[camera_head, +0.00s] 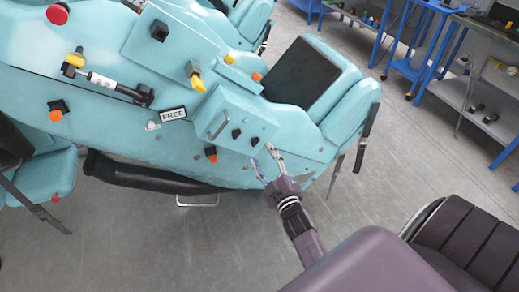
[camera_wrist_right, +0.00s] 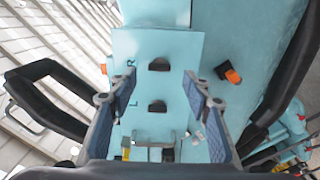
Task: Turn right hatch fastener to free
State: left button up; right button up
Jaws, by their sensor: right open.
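The light blue hatch (camera_head: 226,106) is a raised panel on the side of the coaster car, with a metal handle (camera_head: 218,126). Two dark fasteners sit on it: the left one (camera_head: 237,133) and the right one (camera_head: 255,141). In the wrist view the right fastener (camera_wrist_right: 158,64) is the one farther from the handle (camera_wrist_right: 153,144), and the left fastener (camera_wrist_right: 157,106) is nearer. My right gripper (camera_head: 265,160) is open and empty, just below the right fastener in the head view. Its fingers (camera_wrist_right: 158,85) frame both fasteners from a distance. My left gripper is out of view.
An orange-and-black knob (camera_head: 211,154) is on the car left of my gripper; a yellow-tipped one (camera_head: 195,82) is above the hatch. A dark seat (camera_head: 306,72) lies to its upper right. Blue workbenches (camera_head: 455,80) stand at the right. Grey floor between is clear.

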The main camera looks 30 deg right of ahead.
jog(key=v, duration=0.7)
dwell(0.3)
jog(key=s+a+f+m+g+y, duration=0.1)
jog(key=s+a+f+g, duration=0.25)
jog(key=f, duration=0.75)
jog(key=s+a+f+m+g+y, duration=0.15)
jog(key=s+a+f, duration=0.25)
jog(key=f, duration=0.7)
jog(key=s+a+f+m+g+y, duration=0.1)
jog(key=s+a+f+g, duration=0.25)
jog(key=f, duration=0.65)
jog(key=s+f+g, duration=0.2)
jog(key=s+f, duration=0.3)
jog(key=s, duration=0.4)
jog(key=s+f+g, duration=0.3)
jog(key=s+f, duration=0.2)
jog(key=s, duration=0.5)
jog(key=s+f+m+g, duration=0.1)
jog(key=s+f+g, duration=0.2)
jog(key=s, duration=0.7)
notch_tip(320, 180, down, 3)
jog(key=shift+s+a+r, duration=0.2)
jog(key=shift+y, duration=0.25)
